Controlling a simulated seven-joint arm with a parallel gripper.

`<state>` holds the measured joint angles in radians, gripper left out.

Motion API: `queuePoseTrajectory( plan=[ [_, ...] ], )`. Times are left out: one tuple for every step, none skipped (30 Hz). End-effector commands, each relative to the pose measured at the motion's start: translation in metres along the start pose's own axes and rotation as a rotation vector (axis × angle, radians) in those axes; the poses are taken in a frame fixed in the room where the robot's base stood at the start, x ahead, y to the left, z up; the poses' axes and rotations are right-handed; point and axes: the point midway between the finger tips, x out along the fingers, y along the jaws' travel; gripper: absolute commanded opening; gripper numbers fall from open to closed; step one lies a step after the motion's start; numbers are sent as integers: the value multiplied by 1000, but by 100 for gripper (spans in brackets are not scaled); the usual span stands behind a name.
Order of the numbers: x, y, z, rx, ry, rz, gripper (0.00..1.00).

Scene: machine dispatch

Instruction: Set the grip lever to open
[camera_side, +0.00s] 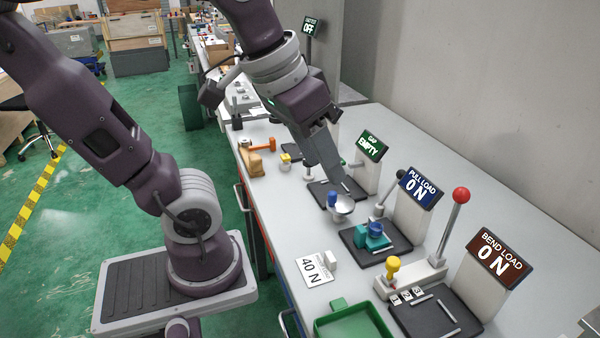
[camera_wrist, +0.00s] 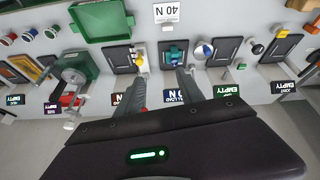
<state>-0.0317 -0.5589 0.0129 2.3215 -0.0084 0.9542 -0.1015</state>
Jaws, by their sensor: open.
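No lever is labelled "grip" legibly. At the PULL LOAD sign (camera_side: 420,188), a lever with a black knob (camera_side: 401,174) stands tilted beside the post. A taller lever with a red ball (camera_side: 461,195) stands by the BEND LOAD sign (camera_side: 500,253). A teal fixture with a blue top (camera_side: 374,236) sits on the pull-load plate; it also shows in the wrist view (camera_wrist: 175,50). My gripper (camera_side: 341,197) is open and empty, above the bench near the gap station. In the wrist view my gripper (camera_wrist: 161,77) has its fingers apart; they hide part of the pull-load station.
A silver dome with a blue knob (camera_side: 341,206) stands close to my fingers. A yellow knob (camera_side: 393,264), a 40 N card (camera_side: 315,270) and a green tray (camera_side: 352,320) are nearer the front. A wall borders the bench's back.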

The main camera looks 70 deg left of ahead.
Motion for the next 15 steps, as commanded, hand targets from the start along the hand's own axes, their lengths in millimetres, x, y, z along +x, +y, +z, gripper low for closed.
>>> queuePoseTrajectory(
  plan=[
    [0, 0, 10, 29, 14, 3, 45],
    [0, 0, 15, 44, 22, 4, 45],
    [1, 0, 22, 63, 30, 6, 45],
    [2, 0, 26, 75, 35, 6, 45],
    [2, 0, 29, 85, 39, 7, 45],
    [3, 0, 33, 96, 44, 7, 45],
    [3, 0, 35, 103, 46, 8, 45],
    [3, 0, 36, 108, 48, 8, 45],
    [4, 0, 37, 113, 51, 8, 45],
    [4, 0, 38, 115, 52, 8, 45],
    [4, 0, 38, 116, 52, 8, 45],
    [4, 0, 38, 116, 52, 8, 45],
    [4, 0, 38, 116, 52, 8, 45],
    [4, 0, 38, 116, 52, 8, 45],
    [4, 0, 38, 116, 52, 8, 45]
  ],
)
